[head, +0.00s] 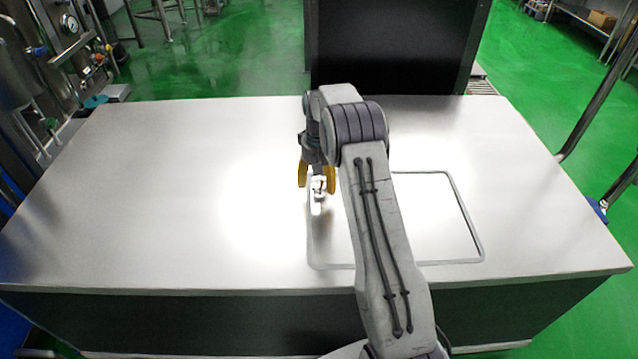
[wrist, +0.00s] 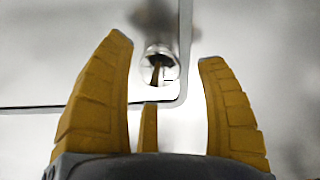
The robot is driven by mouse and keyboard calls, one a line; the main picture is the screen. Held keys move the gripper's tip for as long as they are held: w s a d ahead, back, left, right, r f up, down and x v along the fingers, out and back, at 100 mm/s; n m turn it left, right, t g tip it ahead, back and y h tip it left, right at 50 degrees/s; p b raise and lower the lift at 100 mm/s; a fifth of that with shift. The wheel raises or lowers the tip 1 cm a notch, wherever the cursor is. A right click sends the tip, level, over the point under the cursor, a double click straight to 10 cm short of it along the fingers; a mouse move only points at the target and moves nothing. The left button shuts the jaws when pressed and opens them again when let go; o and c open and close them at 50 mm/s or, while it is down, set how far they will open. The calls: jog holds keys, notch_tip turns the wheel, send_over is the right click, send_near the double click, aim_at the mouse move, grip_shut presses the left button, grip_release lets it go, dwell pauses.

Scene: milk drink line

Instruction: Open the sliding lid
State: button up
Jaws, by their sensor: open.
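The sliding lid (head: 430,222) is a pale flat panel with a grey rounded border, set flush in the white worktop. My arm hides part of it. A small shiny metal handle (head: 318,190) stands near its left edge. In the wrist view the handle (wrist: 160,68) shows near a rounded corner of the lid (wrist: 60,82). My gripper (head: 317,182) points down over the handle, with its yellow fingers open. In the wrist view the fingers of my gripper (wrist: 166,52) lie to either side of the handle, with gaps on both sides. I see no contact.
The white worktop (head: 180,200) is bare to the left of the lid, and clear to its right. A black panel (head: 395,45) stands behind the far edge. Steel piping and a gauge (head: 71,25) are at the far left, over a green floor.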

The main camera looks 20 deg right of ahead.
jog(key=shift+f, duration=0.6)
jog(key=shift+o, duration=0.2)
